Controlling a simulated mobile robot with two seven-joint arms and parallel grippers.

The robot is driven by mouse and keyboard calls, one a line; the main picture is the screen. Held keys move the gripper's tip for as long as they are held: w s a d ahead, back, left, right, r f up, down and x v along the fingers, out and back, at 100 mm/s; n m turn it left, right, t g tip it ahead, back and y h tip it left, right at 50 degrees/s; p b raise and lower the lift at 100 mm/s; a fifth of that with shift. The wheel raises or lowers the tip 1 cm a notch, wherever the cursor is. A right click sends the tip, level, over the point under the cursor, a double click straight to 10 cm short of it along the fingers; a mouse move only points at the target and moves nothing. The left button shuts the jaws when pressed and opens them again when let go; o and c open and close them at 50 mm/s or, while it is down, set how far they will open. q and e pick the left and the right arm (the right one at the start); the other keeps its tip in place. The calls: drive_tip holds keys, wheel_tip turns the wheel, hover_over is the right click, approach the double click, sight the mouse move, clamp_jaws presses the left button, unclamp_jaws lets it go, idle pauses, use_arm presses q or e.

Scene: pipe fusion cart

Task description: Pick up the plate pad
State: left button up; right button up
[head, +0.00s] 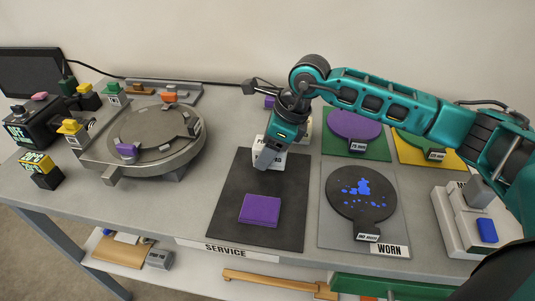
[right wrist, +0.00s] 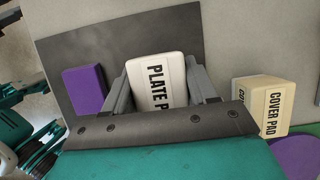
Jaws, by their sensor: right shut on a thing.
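The plate pad (right wrist: 157,84) is a white block with "PLATE P…" in black on its top, seen between the fingers in the right wrist view. In the head view the plate pad (head: 270,160) shows partly behind my right gripper (head: 265,160). My right gripper (right wrist: 160,95) is shut on the plate pad, with one finger on each side of it. The pad is over or at the far edge of the black service mat (head: 226,215); I cannot tell whether it touches the surface.
A purple block (head: 260,210) lies on the service mat. The cover pad (right wrist: 262,103) stands right of my gripper in the wrist view. A dark round plate with blue flecks (head: 362,195) lies on the worn mat (head: 335,240). A round grey fixture (head: 160,140) stands at left.

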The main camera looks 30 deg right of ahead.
wheel_tip(320, 180, up, 18)
idle(0.3)
drive_tip(key=o, duration=0.5)
drive_tip(key=c, duration=0.4)
drive_tip(key=shift+f, duration=0.2)
